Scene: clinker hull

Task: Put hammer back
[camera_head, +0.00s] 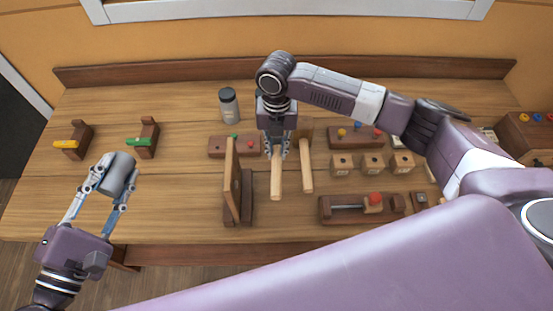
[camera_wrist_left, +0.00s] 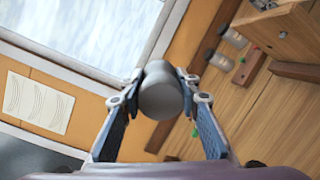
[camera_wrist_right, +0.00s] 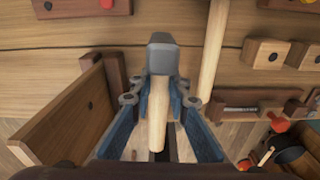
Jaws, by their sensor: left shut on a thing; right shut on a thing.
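My right gripper (camera_head: 277,152) is shut on a hammer with a pale wooden handle (camera_head: 276,180), over the middle of the bench. In the right wrist view the hammer's grey head (camera_wrist_right: 163,55) shows beyond the fingertips and its handle (camera_wrist_right: 158,115) lies between the fingers. My left gripper (camera_head: 108,182) is shut on a plain grey cylinder (camera_head: 119,172) above the bench's left front part. The cylinder also shows in the left wrist view (camera_wrist_left: 160,92). A second tool with a wooden handle (camera_head: 307,172) is just right of the hammer.
A wooden stand with an upright board (camera_head: 232,185) is close left of the hammer. A grey bottle (camera_head: 229,105) stands behind. Holed wooden blocks (camera_head: 372,165) and a red-knobbed clamp (camera_head: 360,208) lie to the right. The bench (camera_head: 185,190) is bare between the cylinder and the stand.

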